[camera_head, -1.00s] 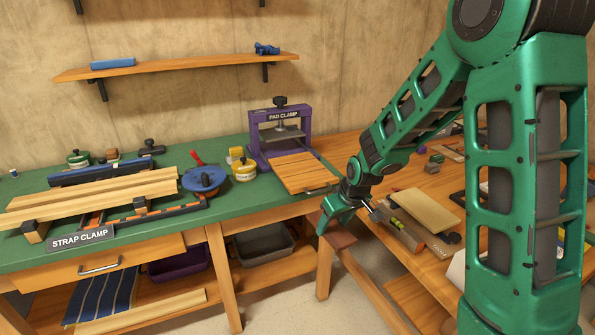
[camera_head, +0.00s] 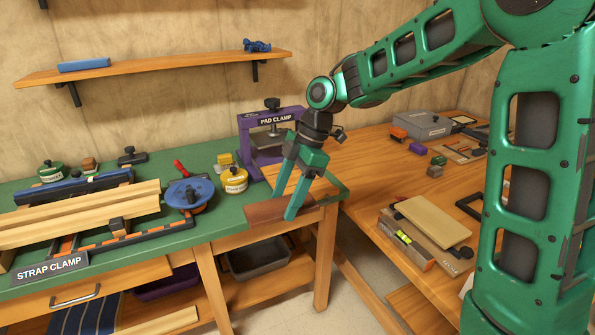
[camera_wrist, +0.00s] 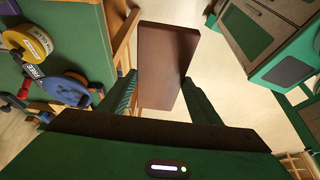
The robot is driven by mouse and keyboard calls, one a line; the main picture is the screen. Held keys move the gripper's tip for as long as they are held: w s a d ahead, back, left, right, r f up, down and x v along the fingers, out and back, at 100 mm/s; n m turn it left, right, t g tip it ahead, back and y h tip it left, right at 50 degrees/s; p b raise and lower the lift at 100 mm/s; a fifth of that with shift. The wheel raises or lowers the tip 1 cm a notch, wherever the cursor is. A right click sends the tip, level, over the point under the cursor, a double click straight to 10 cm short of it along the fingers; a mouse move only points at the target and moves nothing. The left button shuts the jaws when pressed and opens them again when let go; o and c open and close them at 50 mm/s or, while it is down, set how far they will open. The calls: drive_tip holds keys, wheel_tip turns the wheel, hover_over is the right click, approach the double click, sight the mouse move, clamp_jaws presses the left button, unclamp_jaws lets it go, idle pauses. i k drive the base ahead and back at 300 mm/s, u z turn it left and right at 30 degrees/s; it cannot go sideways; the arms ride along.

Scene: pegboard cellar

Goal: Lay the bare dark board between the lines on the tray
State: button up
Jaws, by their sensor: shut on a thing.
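My gripper (camera_head: 292,212) is shut on the bare dark board (camera_head: 262,212), a plain reddish-brown slab. In the head view they are at the front edge of the green bench, in front of the pad clamp. In the wrist view the board (camera_wrist: 165,55) sticks out from between the two green fingers (camera_wrist: 163,100), with pale floor behind much of it. The wooden tray (camera_head: 283,176) lies at the purple pad clamp (camera_head: 268,140). My gripper and the board hide much of it, and its lines cannot be made out. I cannot tell whether the board touches anything below.
The strap clamp (camera_head: 80,225) holds pale boards farther left. A right-hand wooden bench (camera_head: 385,190) bears a pale board (camera_head: 433,220) and small blocks.

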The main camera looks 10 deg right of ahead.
sight(295, 176)
drive_tip(key=u, duration=0.05)
drive_tip(key=i, duration=1.15)
